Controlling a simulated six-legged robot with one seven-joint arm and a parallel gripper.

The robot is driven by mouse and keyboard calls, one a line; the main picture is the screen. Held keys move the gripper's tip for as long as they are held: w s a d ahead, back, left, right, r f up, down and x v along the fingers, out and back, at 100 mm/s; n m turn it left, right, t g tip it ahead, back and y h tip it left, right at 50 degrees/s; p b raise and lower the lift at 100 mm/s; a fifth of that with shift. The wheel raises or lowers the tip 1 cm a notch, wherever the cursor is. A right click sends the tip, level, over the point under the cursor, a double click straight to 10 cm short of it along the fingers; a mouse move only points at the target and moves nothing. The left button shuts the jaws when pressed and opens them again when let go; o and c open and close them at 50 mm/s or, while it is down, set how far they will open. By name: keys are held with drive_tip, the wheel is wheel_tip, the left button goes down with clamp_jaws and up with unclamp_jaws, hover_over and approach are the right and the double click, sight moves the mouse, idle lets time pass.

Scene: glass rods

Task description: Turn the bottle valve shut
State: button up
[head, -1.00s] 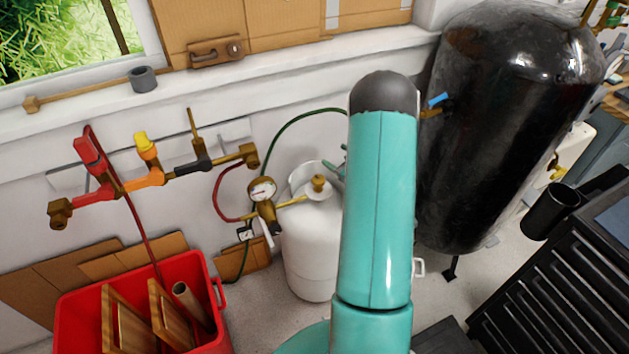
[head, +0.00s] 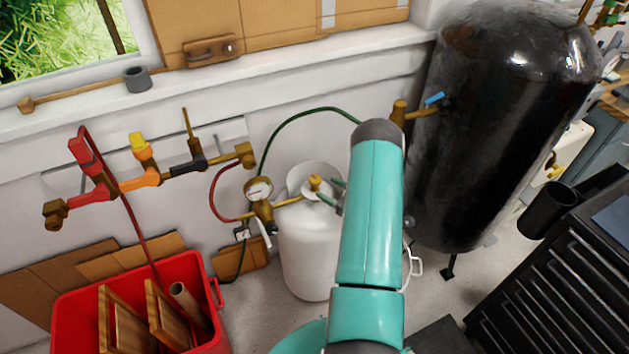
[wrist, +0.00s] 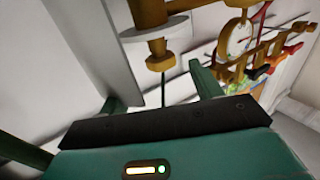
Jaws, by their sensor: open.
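The white gas bottle (head: 305,255) stands on the floor against the wall. Its brass valve (head: 316,183) is on top, with a brass pipe leading left to a gauge (head: 258,189). My gripper (head: 333,191) is open, its teal fingers just right of the valve in the head view; my arm hides the rest of it. In the wrist view my gripper (wrist: 155,88) has its fingers spread apart with nothing between the tips. A brass fitting (wrist: 150,30) with a pale disc shows beyond them; I cannot tell whether it is the bottle valve.
A large black tank (head: 505,130) stands at the right, with a blue-handled tap (head: 434,99). A red bin (head: 75,320) holds boards at lower left. A wall manifold (head: 150,180) with coloured valves is at left. A black drawer cabinet (head: 560,290) is at lower right.

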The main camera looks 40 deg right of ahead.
sight(315, 180)
drive_tip(key=w, duration=0.3)
drive_tip(key=w+a, duration=0.1)
drive_tip(key=w, duration=0.2)
drive_tip(key=shift+w+a, duration=0.15)
drive_tip(key=shift+w, duration=0.25)
drive_tip(key=shift+c, duration=0.5)
drive_tip(key=c, duration=0.9)
